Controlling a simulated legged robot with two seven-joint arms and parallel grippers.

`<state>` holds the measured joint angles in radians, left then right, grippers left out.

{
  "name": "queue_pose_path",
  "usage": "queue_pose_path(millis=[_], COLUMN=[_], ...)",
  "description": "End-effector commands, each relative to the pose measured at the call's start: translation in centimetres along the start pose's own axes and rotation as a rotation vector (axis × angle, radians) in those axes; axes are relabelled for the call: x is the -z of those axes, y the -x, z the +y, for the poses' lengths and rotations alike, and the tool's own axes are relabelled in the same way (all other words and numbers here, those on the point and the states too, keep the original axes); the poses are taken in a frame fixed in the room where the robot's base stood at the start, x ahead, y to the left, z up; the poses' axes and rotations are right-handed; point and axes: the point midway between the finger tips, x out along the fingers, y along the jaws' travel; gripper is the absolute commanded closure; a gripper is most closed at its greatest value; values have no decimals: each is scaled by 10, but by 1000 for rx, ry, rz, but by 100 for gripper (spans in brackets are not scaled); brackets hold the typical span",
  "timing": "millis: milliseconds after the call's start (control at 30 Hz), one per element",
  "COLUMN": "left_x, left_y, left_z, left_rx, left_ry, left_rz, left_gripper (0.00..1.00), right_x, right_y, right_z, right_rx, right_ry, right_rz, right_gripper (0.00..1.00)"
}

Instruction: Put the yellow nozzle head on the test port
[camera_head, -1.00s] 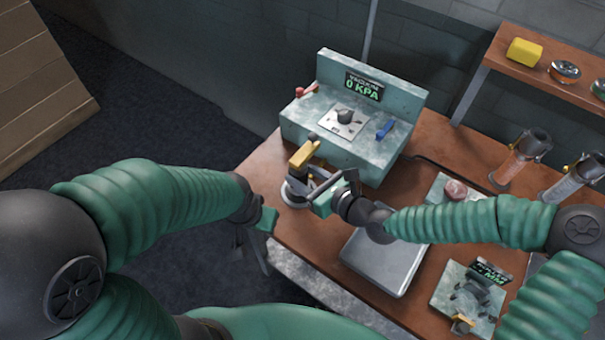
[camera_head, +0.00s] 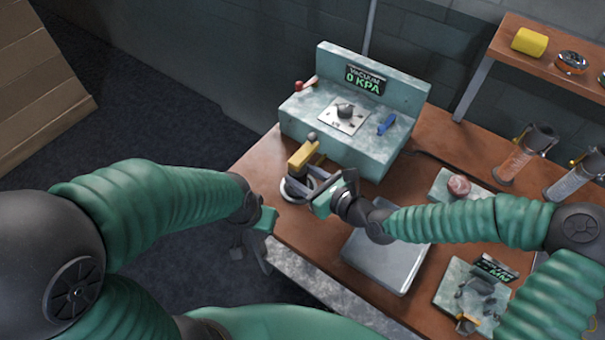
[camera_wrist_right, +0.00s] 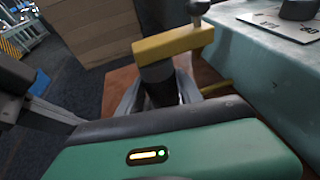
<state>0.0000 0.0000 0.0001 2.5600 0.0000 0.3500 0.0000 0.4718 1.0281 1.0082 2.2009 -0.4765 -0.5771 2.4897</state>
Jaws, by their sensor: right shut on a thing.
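The yellow nozzle head (camera_head: 303,154) is a bar on a dark stem, with a grey knob at one end, at the table's far left part. It also shows in the right wrist view (camera_wrist_right: 172,43). My right gripper (camera_head: 308,183) is shut around the dark stem (camera_wrist_right: 160,84) just below the yellow bar. A pale round base (camera_head: 291,196) shows beneath it; the gripper partly hides the contact. A dark round fitting (camera_head: 345,110) on a pale plate tops the vacuum unit and may be the test port. My left gripper (camera_head: 267,219) is by the table's left edge; its jaws are unclear.
The vacuum unit (camera_head: 330,143) stands behind the nozzle, its display reading 0 KPA, with red and blue levers on top. A grey tray (camera_head: 384,262) lies under my right arm. Glass cylinders (camera_head: 518,158) stand at right, below a shelf (camera_head: 560,78) holding a yellow block.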

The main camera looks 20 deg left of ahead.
Motion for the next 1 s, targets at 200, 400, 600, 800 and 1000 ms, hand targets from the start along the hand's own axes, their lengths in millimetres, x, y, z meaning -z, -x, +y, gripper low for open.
queue_pose_path(millis=[200,400,600,800,1000], left_x=[0,0,0,2,5], left_y=[0,0,1,9,20], left_z=[0,0,0,0,0], left_rx=[0,0,0,0,0], left_ry=[0,0,0,0,0], left_rz=[0,0,0,0,0], left_gripper=[100,100,100,100,100], right_x=[0,0,1,-1,-2], right_y=[0,0,7,53,110], right_z=[0,0,-1,-2,-2], right_rx=[1,0,1,5,6], right_ry=[0,0,-2,-4,-6], right_rz=[-1,-1,2,1,-1], right_gripper=[34,32,32,32,32])
